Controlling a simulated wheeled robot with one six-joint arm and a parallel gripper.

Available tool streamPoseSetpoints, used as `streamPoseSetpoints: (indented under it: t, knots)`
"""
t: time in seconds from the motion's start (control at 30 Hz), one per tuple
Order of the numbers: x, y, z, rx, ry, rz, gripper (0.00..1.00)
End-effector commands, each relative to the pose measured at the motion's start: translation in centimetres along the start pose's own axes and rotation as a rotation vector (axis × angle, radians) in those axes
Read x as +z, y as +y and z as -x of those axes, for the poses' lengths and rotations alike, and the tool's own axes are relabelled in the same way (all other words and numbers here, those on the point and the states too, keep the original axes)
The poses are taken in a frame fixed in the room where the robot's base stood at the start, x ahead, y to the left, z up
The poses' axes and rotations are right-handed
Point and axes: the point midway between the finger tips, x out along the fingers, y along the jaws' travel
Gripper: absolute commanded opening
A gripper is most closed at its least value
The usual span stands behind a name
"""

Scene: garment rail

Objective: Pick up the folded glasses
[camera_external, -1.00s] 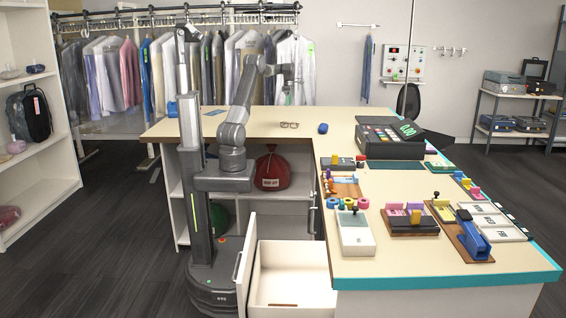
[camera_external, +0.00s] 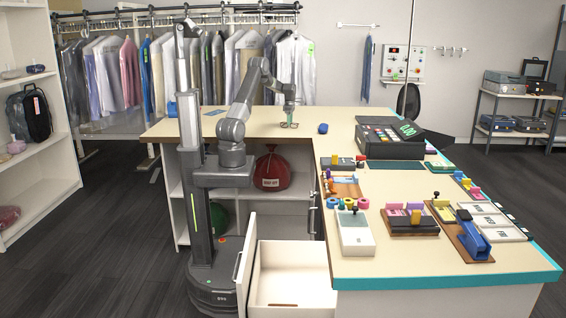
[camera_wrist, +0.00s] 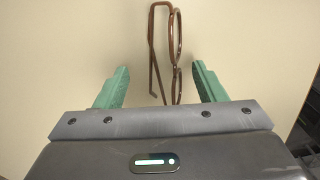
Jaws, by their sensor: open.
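The folded glasses (camera_wrist: 174,45) have brown frames and lie on the cream counter top. In the wrist view they run up and down the picture, with their lower end between my two green fingertips. My gripper (camera_wrist: 160,82) is open, with one finger on each side of the glasses and a gap on both sides. In the external view my gripper (camera_external: 289,118) points down at the glasses (camera_external: 289,125), close above the counter and partly covering them.
A small blue object (camera_external: 323,128) lies on the counter just right of the glasses. A cash register (camera_external: 388,142) stands further right. An open drawer (camera_external: 290,275) sticks out below the counter. The counter left of the glasses is mostly clear.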

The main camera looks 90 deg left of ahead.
Motion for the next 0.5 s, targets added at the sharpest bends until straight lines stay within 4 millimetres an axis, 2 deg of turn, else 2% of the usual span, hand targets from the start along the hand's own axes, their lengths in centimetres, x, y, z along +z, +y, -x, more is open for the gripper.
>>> streamPoseSetpoints:
  t: [0.2, 0.27, 0.43, 0.47, 0.5]
  knots:
    - [-0.02, 0.01, -0.14, 0.000, 0.000, 0.000, 0.64]
    - [-0.02, 0.02, -0.14, 0.000, 0.000, 0.000, 0.54]
    - [-0.02, 0.02, -0.12, 0.000, 0.000, 0.000, 0.21]
    - [-0.02, 0.02, -0.12, 0.000, 0.000, 0.000, 0.16]
    - [-0.02, 0.02, -0.11, 0.000, 0.000, 0.000, 0.16]
